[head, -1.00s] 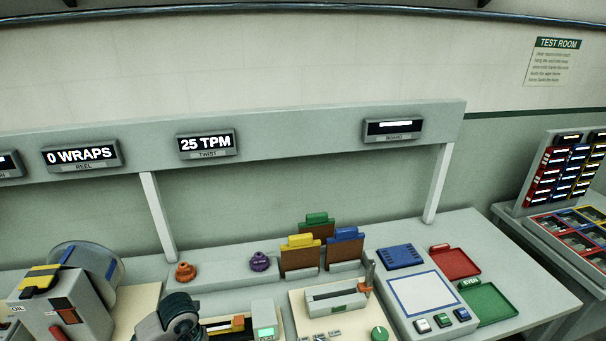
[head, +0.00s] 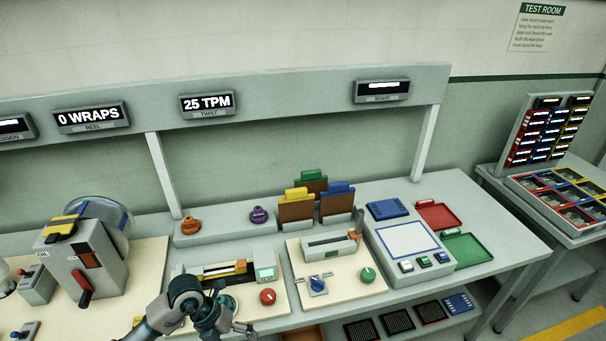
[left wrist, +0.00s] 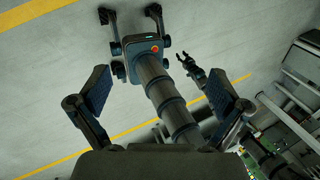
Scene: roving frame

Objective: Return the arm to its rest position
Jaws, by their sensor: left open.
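My left arm comes in from the lower left of the head view. Its dark wrist is bent over the front edge of the bench, and my left gripper (head: 236,326) is partly cut off by the bottom of the picture. In the left wrist view the two fingers of my left gripper (left wrist: 157,95) stand wide apart with nothing between them; beyond them are the floor and my own body. A small dark claw (left wrist: 208,80), apparently my right gripper, shows there too; whether it is open is unclear.
The bench holds a grey reel machine (head: 82,262), a twist fixture with a red knob (head: 267,296), a fixture with a green knob (head: 368,275) and a board tester (head: 408,240). A shelf (head: 470,318) with dark trays lies below. Grey floor is open around my base.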

